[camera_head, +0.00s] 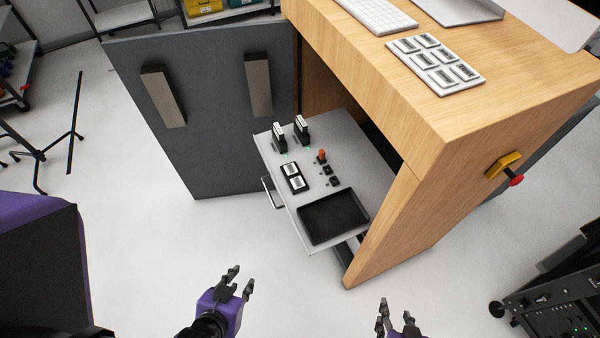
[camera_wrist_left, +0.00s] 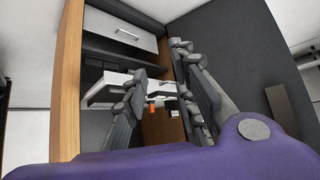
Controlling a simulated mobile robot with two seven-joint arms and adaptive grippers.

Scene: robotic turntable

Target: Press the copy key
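A pull-out shelf (camera_head: 270,150) juts from the wooden desk. On it are a two-key panel (camera_head: 294,178) with white keys, small black keys (camera_head: 331,176), and an orange-red piece (camera_head: 322,157). Two upright black holders with white tops (camera_head: 279,137) stand behind. A pad with several grey keys (camera_head: 436,64) lies on the desk top. No label is readable, so I cannot tell which is the copy key. My left gripper (camera_head: 242,278) is open and empty, in front of and apart from the shelf; its fingers also show in the left wrist view (camera_wrist_left: 158,62). My right gripper (camera_head: 396,311) looks open and empty, lower right.
A black tray (camera_head: 333,216) sits at the shelf's front. The wooden desk (camera_head: 420,195) flanks the shelf on the right, with a yellow and red handle (camera_head: 505,165). A grey panel (camera_head: 205,110) stands to the left. Floor between grippers and shelf is clear.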

